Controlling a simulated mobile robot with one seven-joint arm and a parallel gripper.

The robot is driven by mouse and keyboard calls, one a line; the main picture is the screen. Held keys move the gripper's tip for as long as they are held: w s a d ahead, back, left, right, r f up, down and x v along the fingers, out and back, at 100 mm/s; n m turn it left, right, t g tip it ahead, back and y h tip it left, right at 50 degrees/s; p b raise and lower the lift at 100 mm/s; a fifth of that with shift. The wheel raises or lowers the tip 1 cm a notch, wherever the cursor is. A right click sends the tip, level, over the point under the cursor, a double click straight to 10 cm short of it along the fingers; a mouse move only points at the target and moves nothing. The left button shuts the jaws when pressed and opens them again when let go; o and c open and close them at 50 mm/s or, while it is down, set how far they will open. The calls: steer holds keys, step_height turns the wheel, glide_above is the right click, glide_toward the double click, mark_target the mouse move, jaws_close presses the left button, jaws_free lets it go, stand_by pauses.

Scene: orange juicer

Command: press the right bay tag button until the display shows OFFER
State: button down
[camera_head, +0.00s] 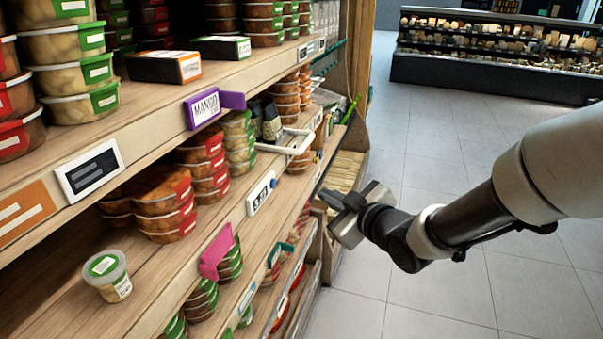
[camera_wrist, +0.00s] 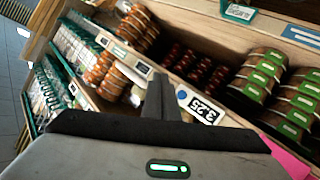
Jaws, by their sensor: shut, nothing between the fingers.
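A white price tag (camera_head: 261,193) sits on the front edge of the middle shelf in the head view. Its display shows a price, not OFFER. In the wrist view the tag (camera_wrist: 204,106) appears to read 3.25, with a round blue button (camera_wrist: 182,94) at its left end. My gripper (camera_head: 328,198) is shut and empty, out in front of the shelf and right of the tag in the head view. In the wrist view my gripper's fingers (camera_wrist: 160,90) appear just left of the blue button. I cannot tell a touch from these frames; the head view shows a gap.
A pink sign (camera_head: 217,257) and a purple MANGO sign (camera_head: 208,106) stick out from the shelf edges. A white bracket-like thing (camera_head: 289,142) juts out behind the tag. A dark-display tag (camera_head: 90,170) is on the upper shelf. The tiled floor at right is clear.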

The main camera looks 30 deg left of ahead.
mark_target(273, 184)
steer(key=shift+a, duration=0.1)
steer(key=s+a+b, duration=0.1)
steer(key=a+b, duration=0.3)
steer(key=a, duration=0.4)
steer(key=shift+a, duration=0.3)
steer(key=shift+a+b, duration=0.1)
steer(key=shift+b, duration=0.25)
stand_by(1.8)
steer(key=shift+a, duration=0.3)
